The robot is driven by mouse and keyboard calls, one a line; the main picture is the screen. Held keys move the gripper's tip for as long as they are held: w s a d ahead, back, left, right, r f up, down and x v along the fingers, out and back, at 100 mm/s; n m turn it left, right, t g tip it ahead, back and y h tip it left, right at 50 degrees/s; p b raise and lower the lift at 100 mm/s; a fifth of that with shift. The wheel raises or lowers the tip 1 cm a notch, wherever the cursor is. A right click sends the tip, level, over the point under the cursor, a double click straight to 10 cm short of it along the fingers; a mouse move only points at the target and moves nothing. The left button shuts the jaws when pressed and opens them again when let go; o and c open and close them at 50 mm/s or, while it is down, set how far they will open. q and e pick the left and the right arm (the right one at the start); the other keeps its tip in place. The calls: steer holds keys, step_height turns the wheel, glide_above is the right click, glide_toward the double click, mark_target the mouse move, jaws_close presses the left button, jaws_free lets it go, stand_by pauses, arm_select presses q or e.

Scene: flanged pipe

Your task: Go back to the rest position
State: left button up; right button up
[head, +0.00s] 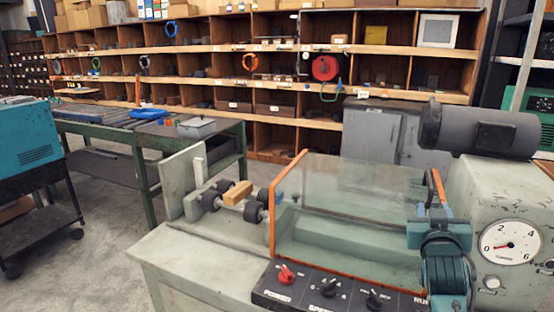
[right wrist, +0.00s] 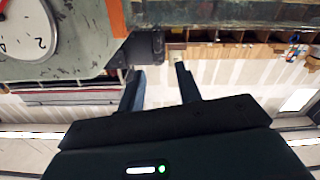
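My right gripper (head: 434,209) is in front of the right end of the glass guard in the head view, close to the guard's orange right edge. In the right wrist view my right gripper (right wrist: 160,80) has its two fingers well apart, with only a pale background between them. My left gripper is not in view. The grey-green machine (head: 210,270) carries the orange-framed glass guard (head: 350,190). Left of the guard, dark rollers (head: 209,200) and a tan block (head: 237,192) sit on the machine bed. I cannot tell whether the gripper touches the guard.
The control panel (head: 330,293) with a red knob is along the machine's front. A gauge (head: 510,242) and dark motor (head: 480,130) stand at right. A green workbench (head: 140,150) and teal cart (head: 25,145) are at left. Shelving fills the back.

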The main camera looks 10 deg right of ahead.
steer(key=s+a+f+n+g+y, duration=0.1)
steer(key=s+a+f+n+y, duration=0.25)
steer(key=a+f, duration=0.5)
steer(key=s+a+f+n+y, duration=0.3)
steer(key=a+f+y, duration=0.3)
steer(key=f, duration=0.4)
steer(key=s+a+f+g+y+p, duration=0.1)
steer(key=s+a+f+g+y, duration=0.2)
steer(key=s+a+f, duration=0.8)
steer(key=s+a+n+y, duration=0.1)
steer(key=s+a, duration=0.2)
steer(key=s, duration=0.1)
steer(key=shift+s+a, duration=0.15)
steer(key=shift+a, duration=0.15)
